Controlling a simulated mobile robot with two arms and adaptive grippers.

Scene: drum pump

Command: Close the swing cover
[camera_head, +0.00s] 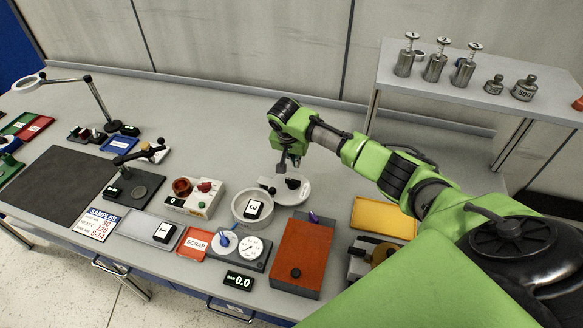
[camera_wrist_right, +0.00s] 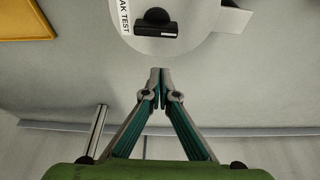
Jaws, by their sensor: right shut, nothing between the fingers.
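A white round plate (camera_head: 297,192) with black knobs stands on the bench right of centre; I cannot tell for sure that it is the swing cover. In the wrist view the plate (camera_wrist_right: 190,45) carries a black knob (camera_wrist_right: 156,22) and a label partly cut off, reading "AK TEST". My right gripper (camera_head: 282,170) is at the plate's far edge, pointing down. In the wrist view its fingertips (camera_wrist_right: 160,72) are together and empty, just short of the rim. I cannot tell whether they touch it. My left gripper is not in view.
An orange-red box (camera_head: 303,250) and a yellow tray (camera_head: 382,219) are nearer and to the right. A raised shelf (camera_head: 400,85) holds several metal weights. Bare bench lies behind the plate.

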